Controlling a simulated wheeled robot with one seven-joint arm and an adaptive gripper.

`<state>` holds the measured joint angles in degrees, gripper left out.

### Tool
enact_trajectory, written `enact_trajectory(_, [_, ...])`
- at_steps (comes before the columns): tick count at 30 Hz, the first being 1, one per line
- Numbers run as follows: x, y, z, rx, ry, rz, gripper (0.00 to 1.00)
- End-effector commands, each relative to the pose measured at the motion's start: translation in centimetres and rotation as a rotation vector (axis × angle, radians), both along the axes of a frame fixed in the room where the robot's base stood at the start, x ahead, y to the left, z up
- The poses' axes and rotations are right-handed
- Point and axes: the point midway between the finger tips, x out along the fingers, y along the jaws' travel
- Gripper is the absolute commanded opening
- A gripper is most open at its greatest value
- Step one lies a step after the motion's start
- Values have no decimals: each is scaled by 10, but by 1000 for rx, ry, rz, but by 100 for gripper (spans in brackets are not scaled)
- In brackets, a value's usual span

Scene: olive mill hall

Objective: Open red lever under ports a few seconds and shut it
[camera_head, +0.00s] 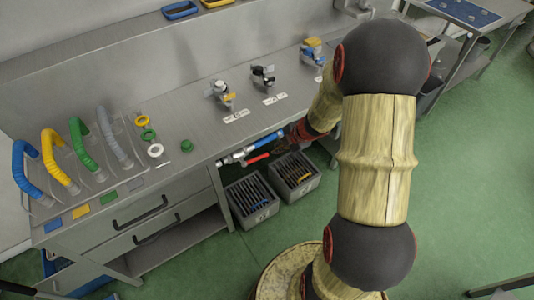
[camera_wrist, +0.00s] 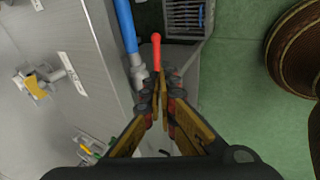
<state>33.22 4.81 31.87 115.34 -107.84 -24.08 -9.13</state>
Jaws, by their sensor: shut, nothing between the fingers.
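The red lever (camera_head: 255,160) sits on a valve in a blue pipe (camera_head: 267,142) below the bench's front edge, under the ports (camera_head: 222,95). In the wrist view the red lever (camera_wrist: 156,50) points up the picture, beside the blue pipe (camera_wrist: 125,25) and roughly in line with it. My gripper (camera_head: 280,147) is at the lever's right in the head view. In the wrist view my gripper (camera_wrist: 160,78) is shut and empty, its fingertips at the lever's lower end by the grey valve body (camera_wrist: 138,74). I cannot tell whether they touch it.
Two grey crates (camera_head: 231,191) with dark slots stand on the green floor below the lever. The steel bench (camera_head: 185,100) carries colored hoses (camera_head: 84,145) and rings at the left. A round brown object (camera_wrist: 295,50) stands at the wrist view's right. Floor between is clear.

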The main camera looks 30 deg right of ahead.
Motion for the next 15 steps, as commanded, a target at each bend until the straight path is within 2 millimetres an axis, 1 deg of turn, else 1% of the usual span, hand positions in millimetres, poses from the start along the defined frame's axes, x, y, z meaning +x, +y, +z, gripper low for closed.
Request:
enact_trajectory(2, [2,3,-3,7,-4,7,0])
enact_trajectory(5, [7,5,-14,6,-3,7,0])
enact_trajectory(15, [38,14,-72,5,-3,6,0])
